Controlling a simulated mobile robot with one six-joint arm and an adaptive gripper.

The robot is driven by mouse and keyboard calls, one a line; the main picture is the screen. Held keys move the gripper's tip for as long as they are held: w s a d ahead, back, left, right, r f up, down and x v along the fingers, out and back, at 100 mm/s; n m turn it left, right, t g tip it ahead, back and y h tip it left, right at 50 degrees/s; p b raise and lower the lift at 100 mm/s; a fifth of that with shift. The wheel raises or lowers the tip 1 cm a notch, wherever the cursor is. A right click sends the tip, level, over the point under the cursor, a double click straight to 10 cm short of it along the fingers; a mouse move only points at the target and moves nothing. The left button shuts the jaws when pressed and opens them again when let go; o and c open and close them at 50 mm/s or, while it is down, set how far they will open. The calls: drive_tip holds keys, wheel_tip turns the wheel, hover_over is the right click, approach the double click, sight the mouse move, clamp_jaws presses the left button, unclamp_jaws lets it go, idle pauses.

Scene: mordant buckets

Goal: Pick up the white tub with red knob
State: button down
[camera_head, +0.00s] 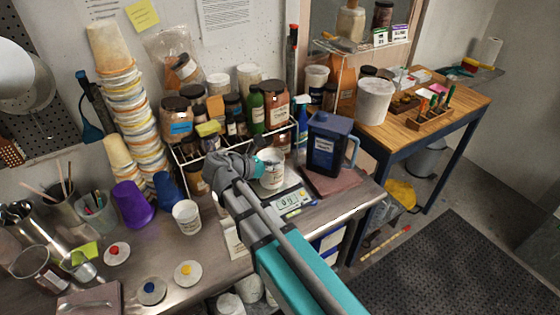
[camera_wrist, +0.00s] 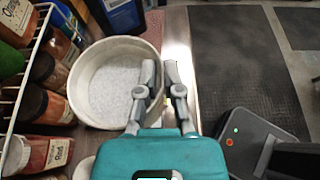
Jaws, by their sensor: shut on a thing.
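A white tub (camera_head: 273,178) of white powder, with its top uncovered, is at the scale in the head view. In the wrist view the tub (camera_wrist: 78,88) is left of my fingers. My gripper (camera_wrist: 160,75) is shut on its near right rim, one finger on the inner side and one on the outer. In the head view my gripper (camera_head: 256,168) reaches it from the left. I cannot tell if the tub touches the scale. A red knob sits on a loose white lid (camera_head: 117,254) lying flat on the counter at left, apart from the tub.
A digital scale (camera_head: 294,200) is under or beside the tub. A blue jug (camera_head: 328,145) stands right of it, and a rack of jars (camera_head: 228,143) behind. Another white tub (camera_head: 187,219), a yellow-knobbed lid (camera_head: 188,274) and a blue-knobbed lid (camera_head: 151,291) are left of my arm.

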idle(0.6)
drive_tip(key=shift+s+r+p, duration=0.1)
drive_tip(key=shift+r+p, duration=0.7)
